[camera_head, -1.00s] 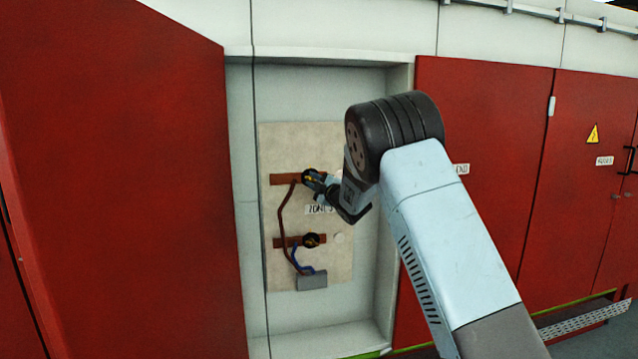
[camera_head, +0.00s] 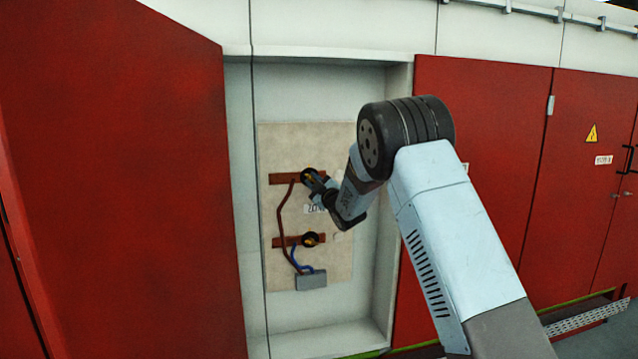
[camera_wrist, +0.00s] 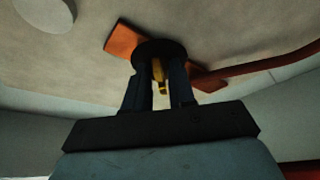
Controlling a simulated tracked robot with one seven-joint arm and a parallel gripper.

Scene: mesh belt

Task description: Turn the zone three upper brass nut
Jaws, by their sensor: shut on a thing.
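The zone three upper brass nut (camera_wrist: 158,72) shows as a yellow piece between the two fingers in the wrist view, on a dark round base (camera_wrist: 152,50) over a copper bar (camera_wrist: 122,39). In the head view the nut is mostly hidden by my gripper (camera_head: 313,182) at the upper copper bar (camera_head: 284,179). My gripper, also in the wrist view (camera_wrist: 160,80), is shut on the nut. The lower brass nut (camera_head: 311,239) sits on a dark base on the lower bar (camera_head: 290,242), clear of my gripper.
The beige panel (camera_head: 335,268) is set in a recess with light walls. An open red door (camera_head: 120,180) stands at the left, closed red doors (camera_head: 485,150) at the right. A brown cable (camera_head: 281,222) and blue cable run to a grey box (camera_head: 311,280). The zone label (camera_head: 314,209) is partly covered.

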